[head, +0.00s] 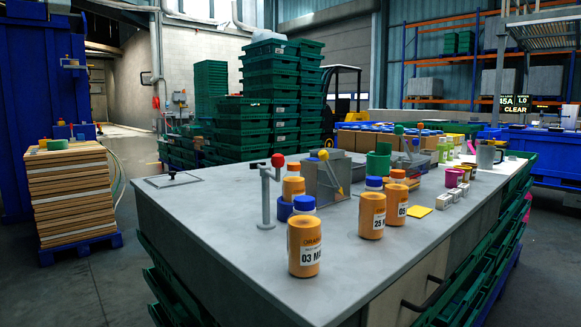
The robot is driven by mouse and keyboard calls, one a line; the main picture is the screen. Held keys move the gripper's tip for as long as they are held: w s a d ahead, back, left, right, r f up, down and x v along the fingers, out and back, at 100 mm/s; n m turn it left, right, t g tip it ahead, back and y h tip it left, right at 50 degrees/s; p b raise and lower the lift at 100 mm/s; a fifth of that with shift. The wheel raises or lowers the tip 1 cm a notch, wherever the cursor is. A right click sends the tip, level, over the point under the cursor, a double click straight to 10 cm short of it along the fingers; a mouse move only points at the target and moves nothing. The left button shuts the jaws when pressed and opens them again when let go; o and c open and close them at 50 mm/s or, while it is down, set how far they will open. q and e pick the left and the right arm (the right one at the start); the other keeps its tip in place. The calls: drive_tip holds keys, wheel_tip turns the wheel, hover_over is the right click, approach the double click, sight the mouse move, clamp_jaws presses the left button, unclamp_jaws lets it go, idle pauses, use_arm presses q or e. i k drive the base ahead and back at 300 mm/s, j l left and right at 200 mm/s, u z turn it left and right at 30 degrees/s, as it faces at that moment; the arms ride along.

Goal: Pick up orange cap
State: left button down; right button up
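A grey worktop (210,235) carries several orange bottles. The nearest bottle (305,237), labelled 03, has a blue cap (304,202). A second bottle (372,208), labelled 25, also has a blue cap (374,182). A bottle labelled 05 (396,195) beside it has an orange top (398,173), which looks like an orange cap. Another bottle (293,189) farther back also shows an orange top (293,167); I cannot tell whether it is a cap. All these bottles stand upright. Neither of my grippers is in view.
A grey stand with a red ball (277,160) and a metal fixture with a yellow-ended lever (323,155) stand among the bottles. A yellow square (418,212) and small white boxes (446,198) lie to the right. The worktop's left and front are mostly clear.

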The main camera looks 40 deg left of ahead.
sight(292, 166)
drive_tip(key=k+j+z, duration=0.1)
drive_tip(key=j, duration=0.25)
drive_tip(key=k+j, duration=0.2)
drive_tip(key=j, duration=0.15)
drive_tip(key=k+j+z, duration=0.15)
drive_tip(key=j, duration=0.2)
drive_tip(key=k+j, duration=0.15)
drive_tip(key=j, duration=0.2)
drive_tip(key=k+j, duration=0.15)
drive_tip(key=j, duration=0.2)
drive_tip(key=k+j, duration=0.15)
drive_tip(key=j, duration=0.2)
drive_tip(key=z, duration=0.05)
